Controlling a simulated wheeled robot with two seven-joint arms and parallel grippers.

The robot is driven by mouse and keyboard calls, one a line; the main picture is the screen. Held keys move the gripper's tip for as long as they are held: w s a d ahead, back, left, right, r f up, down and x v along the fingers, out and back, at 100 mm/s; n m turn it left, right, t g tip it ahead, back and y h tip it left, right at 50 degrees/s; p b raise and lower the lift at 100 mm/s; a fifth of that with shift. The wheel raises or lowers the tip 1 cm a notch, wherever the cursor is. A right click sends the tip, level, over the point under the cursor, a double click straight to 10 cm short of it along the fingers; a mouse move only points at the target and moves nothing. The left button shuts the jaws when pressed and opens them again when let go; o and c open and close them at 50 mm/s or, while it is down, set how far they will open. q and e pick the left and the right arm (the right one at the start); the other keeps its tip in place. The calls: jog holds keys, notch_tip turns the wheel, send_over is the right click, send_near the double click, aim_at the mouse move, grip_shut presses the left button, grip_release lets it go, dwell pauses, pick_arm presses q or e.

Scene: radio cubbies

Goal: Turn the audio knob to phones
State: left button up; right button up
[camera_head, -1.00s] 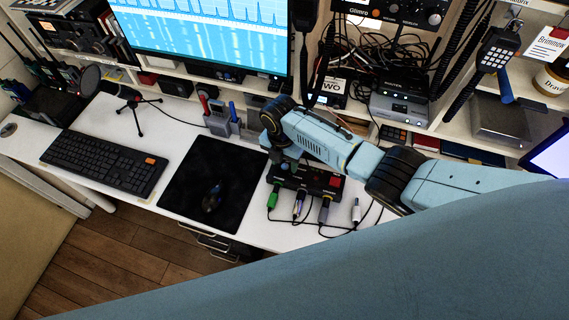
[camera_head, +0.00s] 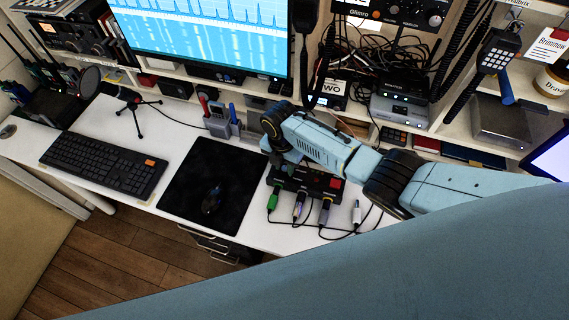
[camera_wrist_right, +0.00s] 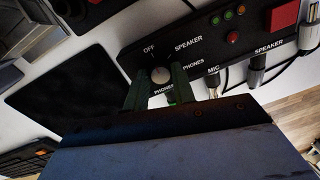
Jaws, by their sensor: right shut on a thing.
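The audio knob (camera_wrist_right: 160,75) is a small round grey knob on a black switch box (camera_wrist_right: 128,58). OFF, SPEAKER and PHONES are printed around it. Its exact pointer direction is too small to tell. My right gripper (camera_wrist_right: 158,88) has its dark green fingers on either side of the knob, shut on it. In the head view the right gripper (camera_head: 279,160) reaches down at the left end of the switch box (camera_head: 318,184), and the arm hides the knob. My left gripper is not in view.
Several cables with plugs, one a green plug (camera_head: 273,200), run from the box's front edge. A black mouse pad (camera_head: 185,190) with a mouse lies left of the box. A pen holder (camera_head: 220,125) stands behind the pad. Shelves with radios and hanging cords rise behind the arm.

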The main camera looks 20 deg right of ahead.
jog(key=shift+r+m, duration=0.1)
jog(key=shift+m, duration=0.2)
jog(key=m+p, duration=0.2)
jog(key=m, duration=0.2)
jog(key=shift+m, duration=0.4)
jog(key=m+p, duration=0.2)
jog(key=m, duration=0.4)
jog(key=shift+d+y, duration=0.1)
jog(key=shift+y, duration=0.2)
jog(key=m+p, duration=0.1)
jog(key=m, duration=0.5)
jog(key=shift+m, duration=0.4)
jog(key=m+p, duration=0.1)
jog(key=m, duration=0.4)
jog(key=shift+p, duration=0.3)
jog(key=shift+d+m, duration=0.1)
jog(key=shift+m, duration=0.3)
jog(key=o, duration=1)
